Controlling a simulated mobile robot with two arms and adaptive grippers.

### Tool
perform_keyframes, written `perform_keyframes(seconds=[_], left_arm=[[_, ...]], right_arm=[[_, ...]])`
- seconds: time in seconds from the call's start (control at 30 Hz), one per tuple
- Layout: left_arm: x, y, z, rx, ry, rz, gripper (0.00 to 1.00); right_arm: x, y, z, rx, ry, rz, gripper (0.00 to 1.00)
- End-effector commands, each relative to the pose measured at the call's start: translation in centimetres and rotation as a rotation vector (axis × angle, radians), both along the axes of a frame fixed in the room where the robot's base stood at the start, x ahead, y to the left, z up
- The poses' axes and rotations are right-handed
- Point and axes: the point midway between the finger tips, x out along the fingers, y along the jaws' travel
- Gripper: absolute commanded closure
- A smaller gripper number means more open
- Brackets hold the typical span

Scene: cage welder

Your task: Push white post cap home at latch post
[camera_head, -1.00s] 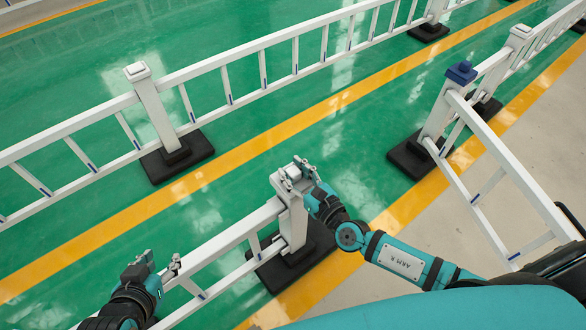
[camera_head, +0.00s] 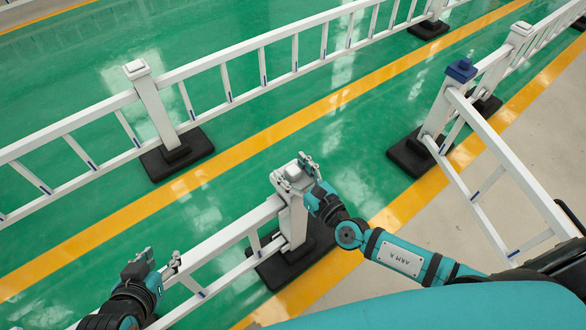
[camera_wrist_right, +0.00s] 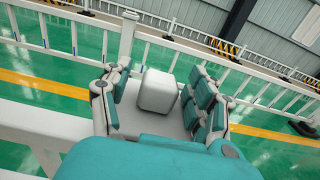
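The white post cap (camera_head: 292,172) sits on top of the latch post (camera_head: 293,215), a white post on a black base in the lower middle of the head view. In the right wrist view the cap (camera_wrist_right: 158,91) is a rounded white block between my right gripper's fingers, with gaps on both sides. My right gripper (camera_head: 297,172) is open around the cap at the post top; its fingers also show in the right wrist view (camera_wrist_right: 157,105). My left gripper (camera_head: 170,270) is beside the white rail at lower left; its opening is unclear. The cap's seating is hidden.
A white rail (camera_head: 235,230) runs left from the latch post. A blue-capped post (camera_head: 440,105) with an angled white gate panel (camera_head: 505,160) stands at right. A long white fence (camera_head: 240,60) crosses the back. Green floor between is clear.

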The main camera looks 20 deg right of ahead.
Motion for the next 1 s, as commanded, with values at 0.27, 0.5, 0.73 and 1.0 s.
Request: perform_keyframes(seconds=[0.27,0.5,0.73,1.0], left_arm=[[0.0,0.0,0.1,0.001,-0.002,-0.003,0.60],[0.0,0.0,0.0,0.001,-0.001,-0.001,0.60],[0.0,0.0,0.0,0.001,0.000,-0.001,0.60],[0.0,0.0,0.0,0.000,0.000,0.000,0.60]], right_arm=[[-0.4,-0.1,-0.1,-0.001,0.002,0.001,0.40],[-4.1,-1.5,-0.2,-0.003,0.005,0.002,0.40],[-8.6,-3.1,-0.1,-0.002,0.005,0.003,0.40],[-11.2,-4.0,0.0,0.000,0.001,0.001,0.40]])
